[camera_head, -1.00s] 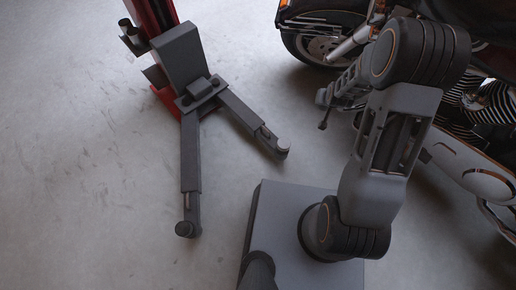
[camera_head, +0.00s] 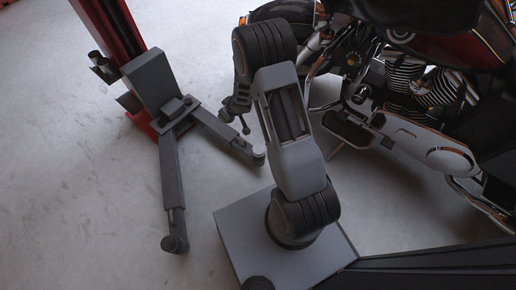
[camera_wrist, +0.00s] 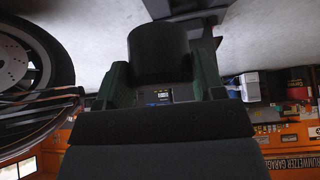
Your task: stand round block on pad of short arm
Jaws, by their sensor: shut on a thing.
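The lift has a red column with a dark carriage (camera_head: 150,82) and two low arms. The arm running right (camera_head: 222,130) looks the shorter one and ends in a small round pad (camera_head: 258,155). The other arm (camera_head: 170,175) ends in a round pad (camera_head: 174,244) at the front. My gripper (camera_head: 232,108) is above the floor, just behind and left of the short arm's pad in the picture, apart from it. In the wrist view my gripper (camera_wrist: 160,78) is shut on the dark round block (camera_wrist: 158,50), its fingers on both sides. The block is unclear in the head view.
A motorcycle (camera_head: 410,100) stands close on the right of my arm. The red column (camera_head: 110,30) rises at the back left, with dark holders (camera_head: 105,68) on its side. Bare floor (camera_head: 70,190) lies left of the lift. The wrist view also shows a wheel (camera_wrist: 25,65).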

